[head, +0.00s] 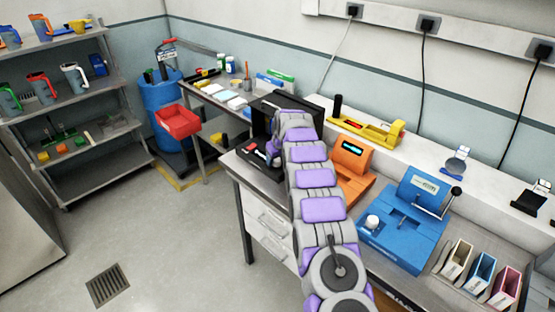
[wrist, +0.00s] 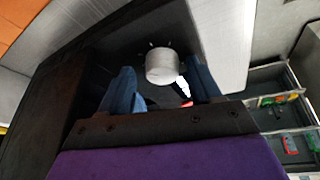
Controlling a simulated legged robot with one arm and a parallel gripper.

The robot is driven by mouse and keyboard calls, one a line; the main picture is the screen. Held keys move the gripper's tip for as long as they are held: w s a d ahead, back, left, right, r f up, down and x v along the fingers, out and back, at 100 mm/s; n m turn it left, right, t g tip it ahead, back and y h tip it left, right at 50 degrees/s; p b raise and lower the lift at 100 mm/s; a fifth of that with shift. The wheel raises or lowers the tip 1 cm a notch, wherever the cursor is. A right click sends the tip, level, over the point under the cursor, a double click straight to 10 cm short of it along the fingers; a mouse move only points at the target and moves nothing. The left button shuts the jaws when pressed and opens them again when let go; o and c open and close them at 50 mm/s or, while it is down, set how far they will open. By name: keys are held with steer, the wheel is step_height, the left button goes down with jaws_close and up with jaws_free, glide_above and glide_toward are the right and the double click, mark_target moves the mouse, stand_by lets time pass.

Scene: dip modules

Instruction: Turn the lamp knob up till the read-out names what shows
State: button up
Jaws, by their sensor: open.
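The lamp knob (wrist: 162,66) is a pale grey cylinder on a dark panel, with small tick marks above it in the wrist view. My gripper (wrist: 161,78) is open, with one blue finger to the left and one to the right of the knob. I cannot tell whether either finger touches it. In the head view my gripper (head: 272,150) is at the black box (head: 287,104) on the bench, partly hidden by my arm, and the knob is hidden. A white and red patch (wrist: 184,90) shows below the knob. I see no legible read-out.
A yellow tool (head: 368,128) lies on the ledge behind. Drawers (head: 270,222) are below the bench.

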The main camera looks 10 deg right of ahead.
steer(key=shift+a, duration=0.3)
steer(key=shift+c, duration=0.2)
steer(key=shift+d, duration=0.15)
steer(key=c, duration=1)
